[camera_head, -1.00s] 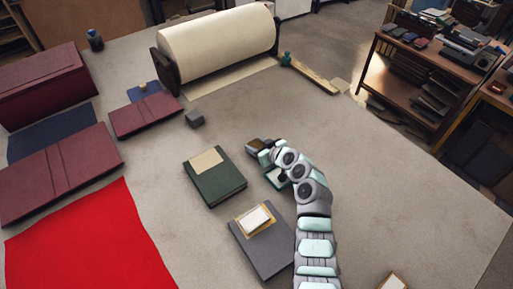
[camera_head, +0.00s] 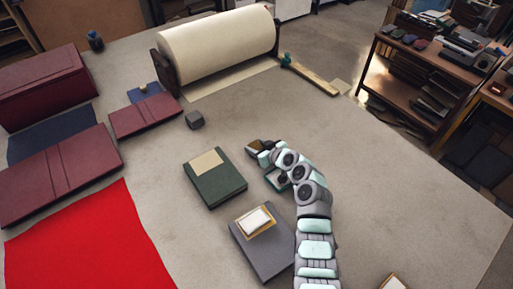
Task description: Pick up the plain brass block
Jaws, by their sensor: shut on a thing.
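My gripper (camera_head: 262,151) is at the end of the pale green and grey arm, low over the middle of the table. It is shut on a small dark brass-brown block (camera_head: 254,145), which I take for the plain brass block. The block shows at the left tip of the gripper. Its far side and the fingers' contact with it are partly hidden. I cannot tell whether it touches the table.
A grey cube (camera_head: 195,120) sits left of my gripper. A green book (camera_head: 222,184) and a grey book (camera_head: 262,252) with a white pad lie nearer. A large paper roll (camera_head: 217,45) stands behind. Red cloth (camera_head: 85,245) covers the front left. The right side of the table is mostly clear.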

